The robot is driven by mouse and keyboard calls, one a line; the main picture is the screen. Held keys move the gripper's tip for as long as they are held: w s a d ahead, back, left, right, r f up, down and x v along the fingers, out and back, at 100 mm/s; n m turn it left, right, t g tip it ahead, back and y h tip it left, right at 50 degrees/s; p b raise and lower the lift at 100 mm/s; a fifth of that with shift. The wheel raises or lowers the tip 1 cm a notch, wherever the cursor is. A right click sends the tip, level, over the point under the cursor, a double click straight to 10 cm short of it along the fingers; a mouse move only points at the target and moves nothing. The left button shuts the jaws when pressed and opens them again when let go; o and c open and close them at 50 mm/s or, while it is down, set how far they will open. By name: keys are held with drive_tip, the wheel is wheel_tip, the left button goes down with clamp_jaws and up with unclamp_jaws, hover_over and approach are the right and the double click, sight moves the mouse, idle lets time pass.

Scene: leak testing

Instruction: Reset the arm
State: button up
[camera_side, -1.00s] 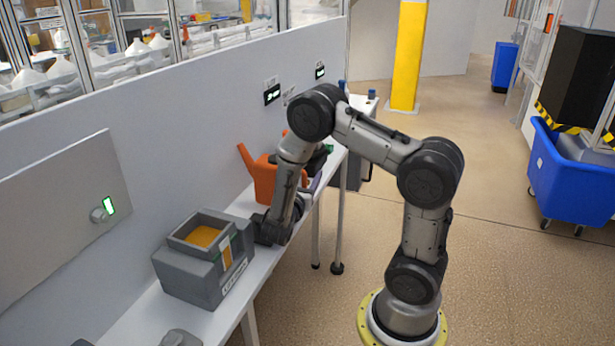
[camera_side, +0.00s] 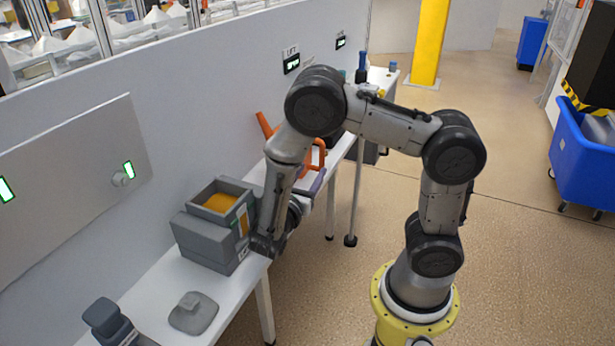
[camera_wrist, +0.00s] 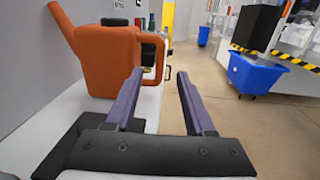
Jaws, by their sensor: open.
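My gripper (camera_wrist: 155,102) is open and empty in the wrist view, its two purple-grey fingers spread apart and pointing along the table. An orange watering can (camera_wrist: 108,58) stands on the white table just beyond and left of the fingers, apart from them. In the side view, the can (camera_side: 318,152) is partly hidden behind my arm. My gripper (camera_side: 308,190) is near the table's front edge there, beside a grey box (camera_side: 205,240) with an orange inside. The fingers are partly hidden by the wrist in that view.
The white table (camera_side: 160,285) runs along a grey wall. A grey lid-like part (camera_side: 193,312) and a dark grey device (camera_side: 108,320) lie at its near end. Several bottles stand at the far end. A blue bin (camera_side: 585,160) stands on the floor at right. The floor beside the table is clear.

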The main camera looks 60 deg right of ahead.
drive_tip(key=s+a+r+m+g+y, duration=0.3)
drive_tip(key=s+r+m+g+y, duration=0.2)
drive_tip(key=s+m+y, duration=0.4)
drive_tip(key=s+a+r+m+t+y, duration=0.3)
drive_tip(key=a+r+m+t+y, duration=0.3)
drive_tip(key=a+m+t+y, duration=0.3)
drive_tip(key=shift+s+a+m, duration=0.4)
drive_tip(key=shift+a, duration=0.8)
